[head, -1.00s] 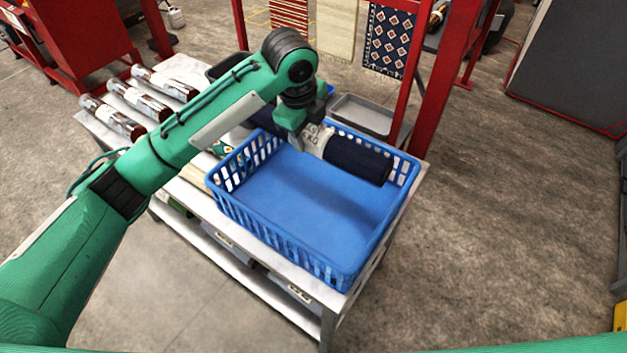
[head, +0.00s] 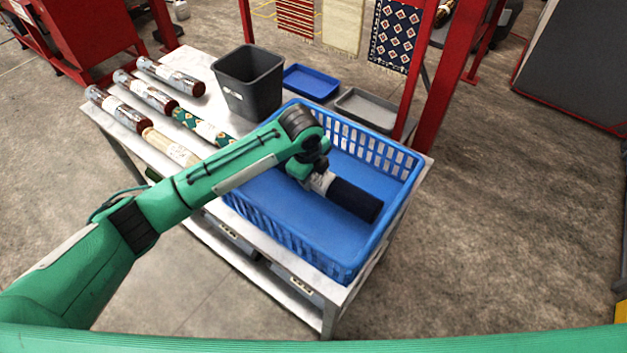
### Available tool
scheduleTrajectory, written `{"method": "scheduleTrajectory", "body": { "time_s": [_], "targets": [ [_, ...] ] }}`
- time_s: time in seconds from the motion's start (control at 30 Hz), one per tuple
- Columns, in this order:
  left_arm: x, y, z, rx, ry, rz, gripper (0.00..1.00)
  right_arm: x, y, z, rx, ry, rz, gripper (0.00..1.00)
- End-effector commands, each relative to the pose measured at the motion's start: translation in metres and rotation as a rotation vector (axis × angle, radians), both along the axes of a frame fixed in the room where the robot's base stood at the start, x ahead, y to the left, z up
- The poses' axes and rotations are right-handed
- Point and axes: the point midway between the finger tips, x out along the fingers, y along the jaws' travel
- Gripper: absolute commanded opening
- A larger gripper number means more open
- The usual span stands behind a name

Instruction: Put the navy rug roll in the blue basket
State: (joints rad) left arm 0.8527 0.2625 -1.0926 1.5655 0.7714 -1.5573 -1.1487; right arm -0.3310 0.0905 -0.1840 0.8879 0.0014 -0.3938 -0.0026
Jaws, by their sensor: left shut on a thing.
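The navy rug roll (head: 354,200) is inside the blue basket (head: 262,222), low over or on its floor; I cannot tell if it touches the floor. It has a pale band around its middle, and its left part is hidden behind my arm. My left gripper (head: 318,181) is shut on the roll at the pale band, with its fingers mostly hidden by the wrist. The basket stands on the white table. My right gripper is not in view.
A dark grey bin (head: 250,85), a blue tray (head: 310,83) and a grey tray (head: 368,110) stand behind the basket. Several other rug rolls, such as a red one (head: 170,75), lie on the table's left. A red post (head: 447,75) rises behind the basket's right corner.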

Motion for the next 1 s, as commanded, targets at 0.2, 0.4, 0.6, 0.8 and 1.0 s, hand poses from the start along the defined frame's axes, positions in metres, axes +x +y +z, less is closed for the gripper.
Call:
{"method": "scheduleTrajectory", "body": {
  "time_s": [0.2,0.4,0.6,0.8,1.0],
  "targets": [
    [0.0,0.0,-0.031,0.001,0.002,0.0,0.15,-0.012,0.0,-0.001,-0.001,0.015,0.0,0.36],
    [0.0,0.0,-0.033,0.0,0.0,-0.001,0.15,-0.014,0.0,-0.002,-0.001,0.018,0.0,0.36],
    [0.0,0.0,-0.035,0.001,0.001,0.0,0.67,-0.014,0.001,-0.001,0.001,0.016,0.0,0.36],
    [0.0,0.0,-0.035,0.001,0.001,0.0,0.73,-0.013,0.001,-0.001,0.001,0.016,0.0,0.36],
    [-0.001,0.001,-0.029,0.0,0.0,0.0,0.73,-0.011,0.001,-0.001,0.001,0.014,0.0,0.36]
  ]
}}
